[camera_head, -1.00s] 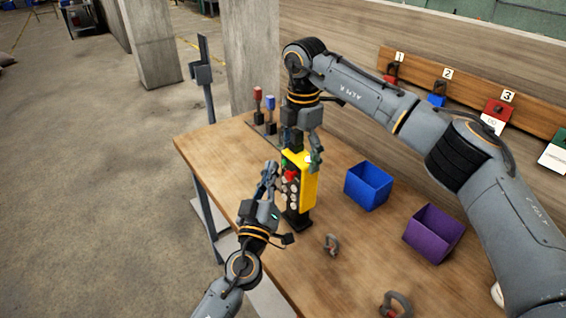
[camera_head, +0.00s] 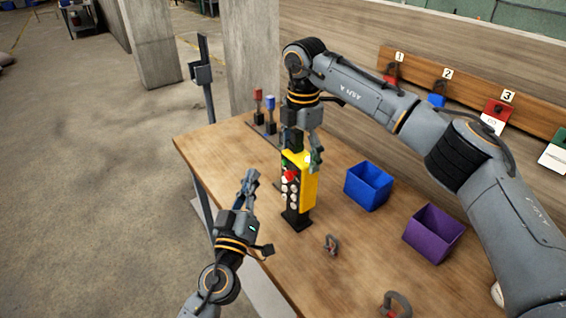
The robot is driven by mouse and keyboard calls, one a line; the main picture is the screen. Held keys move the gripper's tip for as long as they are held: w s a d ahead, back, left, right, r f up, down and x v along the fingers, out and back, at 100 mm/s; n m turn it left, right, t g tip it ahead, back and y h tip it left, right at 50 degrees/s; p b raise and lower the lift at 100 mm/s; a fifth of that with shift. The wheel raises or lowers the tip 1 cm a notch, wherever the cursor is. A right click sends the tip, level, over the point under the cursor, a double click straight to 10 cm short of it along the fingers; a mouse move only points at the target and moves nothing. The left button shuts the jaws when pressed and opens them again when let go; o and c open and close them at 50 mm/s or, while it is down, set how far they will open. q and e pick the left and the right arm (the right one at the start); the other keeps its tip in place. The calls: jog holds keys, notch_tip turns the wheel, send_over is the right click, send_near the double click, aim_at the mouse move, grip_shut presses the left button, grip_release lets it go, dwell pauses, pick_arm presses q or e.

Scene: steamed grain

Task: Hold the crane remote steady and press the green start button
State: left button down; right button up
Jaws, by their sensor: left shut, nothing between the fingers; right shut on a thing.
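The yellow crane remote (camera_head: 307,190) stands upright on a dark base on the wooden table. Its dark front carries a green button (camera_head: 283,163) near the top, a red button (camera_head: 290,176) below it and several pale buttons. My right gripper (camera_head: 301,158) comes down from above and is shut on the top of the remote, partly hiding it. My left gripper (camera_head: 250,178) is shut and empty, to the left of the remote and apart from it, near the table's left edge.
A blue bin (camera_head: 368,186) and a purple bin (camera_head: 433,233) stand right of the remote. Shackles (camera_head: 331,245) lie in front. Red and blue-topped items (camera_head: 264,110) stand at the back left. A numbered board (camera_head: 470,95) with hanging tags is on the wall.

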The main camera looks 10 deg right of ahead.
dwell(0.4)
jog(key=o, duration=1.6)
notch_tip(320, 180, up, 12)
jog(key=shift+f, duration=0.1)
